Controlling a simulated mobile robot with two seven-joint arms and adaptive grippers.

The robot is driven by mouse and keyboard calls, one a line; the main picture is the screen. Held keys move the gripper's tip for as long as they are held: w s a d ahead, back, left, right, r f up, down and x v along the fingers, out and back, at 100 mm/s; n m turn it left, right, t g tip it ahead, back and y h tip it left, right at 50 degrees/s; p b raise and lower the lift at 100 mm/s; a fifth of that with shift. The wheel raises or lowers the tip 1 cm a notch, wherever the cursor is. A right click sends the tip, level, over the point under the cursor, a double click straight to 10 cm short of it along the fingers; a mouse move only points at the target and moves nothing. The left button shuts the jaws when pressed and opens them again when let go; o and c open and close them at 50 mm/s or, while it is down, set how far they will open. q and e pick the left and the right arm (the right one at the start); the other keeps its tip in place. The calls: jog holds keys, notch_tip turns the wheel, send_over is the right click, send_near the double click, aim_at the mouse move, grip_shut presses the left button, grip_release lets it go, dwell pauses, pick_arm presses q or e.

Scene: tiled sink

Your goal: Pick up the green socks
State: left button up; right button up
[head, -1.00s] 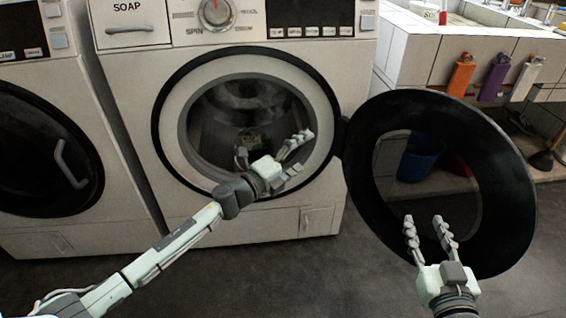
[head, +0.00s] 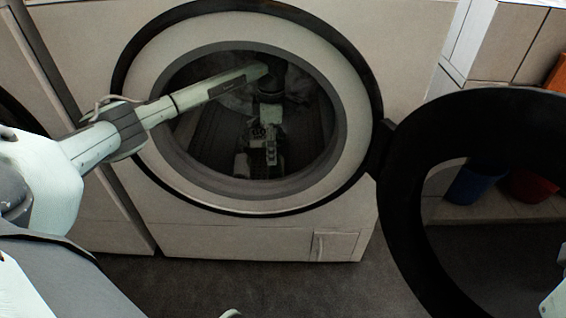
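The front-loading washing machine (head: 290,238) stands open in the head view. My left arm reaches through its round opening, and my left gripper (head: 257,152) is deep inside the dark drum, pointing down. Its fingers are dim and small, so I cannot tell whether they are open or shut. I cannot make out the green socks; the drum is dark and my gripper covers part of it. A pale piece of what looks like my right gripper (head: 553,300) shows at the lower right edge, mostly cut off by the frame.
The open black ring-shaped door (head: 405,210) swings out to the right of the opening. Behind it are a blue bucket (head: 468,185) and a red one (head: 530,187). A tiled counter (head: 500,45) stands at the upper right. Dark floor lies in front.

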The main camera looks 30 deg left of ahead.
aim_at(275, 168)
pick_arm(q)
jog(key=shift+s+f, duration=0.2)
jog(key=shift+f, duration=0.9)
jog(key=f, duration=0.1)
jog(key=f+b, duration=0.1)
jog(key=f, duration=0.1)
jog(key=f+b, duration=0.1)
jog(key=f, duration=0.1)
jog(key=shift+w+d+f, duration=0.15)
jog(key=shift+d, duration=0.15)
jog(key=c, duration=1.2)
